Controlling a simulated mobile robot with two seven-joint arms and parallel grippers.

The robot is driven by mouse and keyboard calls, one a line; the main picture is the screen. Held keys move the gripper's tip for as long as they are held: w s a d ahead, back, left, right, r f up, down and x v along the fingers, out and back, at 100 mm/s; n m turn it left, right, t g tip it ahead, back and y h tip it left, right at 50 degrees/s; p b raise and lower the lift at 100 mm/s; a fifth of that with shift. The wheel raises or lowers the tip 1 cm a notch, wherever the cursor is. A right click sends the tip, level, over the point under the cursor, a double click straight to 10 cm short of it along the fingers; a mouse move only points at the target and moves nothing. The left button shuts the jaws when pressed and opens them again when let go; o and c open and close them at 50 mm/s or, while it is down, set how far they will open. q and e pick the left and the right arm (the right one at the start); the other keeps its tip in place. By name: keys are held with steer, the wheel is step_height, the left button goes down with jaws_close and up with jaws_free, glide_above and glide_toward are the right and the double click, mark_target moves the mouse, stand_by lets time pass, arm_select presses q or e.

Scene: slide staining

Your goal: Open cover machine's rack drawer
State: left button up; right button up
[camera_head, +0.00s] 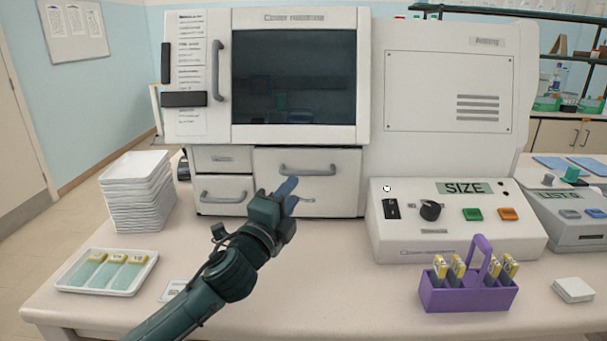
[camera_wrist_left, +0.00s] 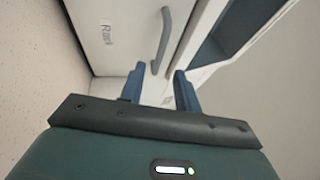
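The cover machine (camera_head: 350,80) stands at the back of the table. Its wide lower right drawer (camera_head: 270,165) is closed, with a grey bar handle (camera_head: 308,169). In the left wrist view, a drawer front (camera_wrist_left: 115,55) shows a label reading "Rack" beside a grey handle (camera_wrist_left: 163,38). My left gripper (camera_head: 289,187) is in front of the wide drawer, just below its handle. In the left wrist view, its two blue fingers (camera_wrist_left: 158,80) are apart with nothing between them. The handle lies just beyond the fingertips; I see no grip on it. My right gripper is not in view.
A control box (camera_head: 450,245) and a purple slide rack (camera_head: 465,298) stand right of my arm. Stacked white trays (camera_head: 137,195) and a slide tray (camera_head: 108,287) are at left. Two smaller drawers (camera_head: 222,180) adjoin the wide one.

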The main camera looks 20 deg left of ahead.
mark_target(305, 175)
arm_select(q)
steer(key=x, duration=0.6)
steer(key=shift+w, duration=0.3)
jaws_close()
